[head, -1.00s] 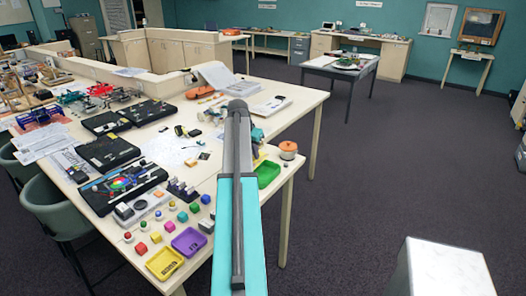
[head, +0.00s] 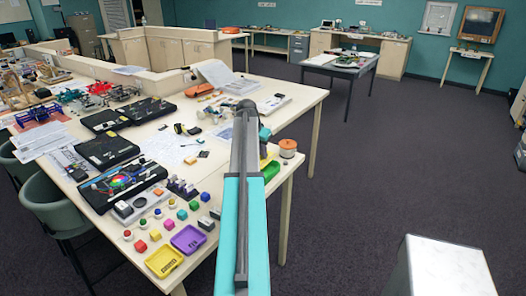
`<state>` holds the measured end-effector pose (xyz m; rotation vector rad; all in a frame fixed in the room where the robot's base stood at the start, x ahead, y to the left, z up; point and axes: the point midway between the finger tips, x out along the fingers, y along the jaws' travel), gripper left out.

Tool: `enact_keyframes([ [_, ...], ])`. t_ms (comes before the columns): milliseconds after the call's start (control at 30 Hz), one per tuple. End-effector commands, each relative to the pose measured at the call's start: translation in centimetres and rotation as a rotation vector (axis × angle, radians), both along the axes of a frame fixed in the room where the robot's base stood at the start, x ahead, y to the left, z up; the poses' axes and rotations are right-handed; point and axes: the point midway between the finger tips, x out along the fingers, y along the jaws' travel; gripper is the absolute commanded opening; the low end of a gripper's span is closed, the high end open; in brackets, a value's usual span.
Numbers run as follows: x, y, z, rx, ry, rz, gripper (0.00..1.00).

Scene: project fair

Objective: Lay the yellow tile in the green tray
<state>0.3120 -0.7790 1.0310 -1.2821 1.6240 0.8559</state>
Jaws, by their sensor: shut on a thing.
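The green tray (head: 271,172) is at the right end of the near table, partly hidden behind my arm. My gripper (head: 265,147) is just beyond my arm, mostly hidden by it, and points down over the tray. It is shut on the yellow tile (head: 266,160), of which only a small part shows, at the far edge of the tray in the picture. I cannot tell whether the tile touches the tray.
A purple tray (head: 188,239) and a yellow tray (head: 164,262) lie at the table's near edge. Several coloured blocks and balls stand behind them. An orange-topped round container (head: 288,148) stands right of my gripper. Open floor (head: 400,170) lies to the right.

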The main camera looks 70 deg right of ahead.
Motion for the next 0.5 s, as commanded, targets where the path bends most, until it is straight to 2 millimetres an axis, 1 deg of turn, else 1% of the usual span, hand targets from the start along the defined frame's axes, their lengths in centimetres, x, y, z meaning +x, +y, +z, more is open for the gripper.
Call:
enact_keyframes([
  [100,0.0,0.0,-1.0,0.000,0.000,0.000,0.00],
  [500,0.0,0.0,-3.6,0.000,0.001,-0.001,0.00],
])
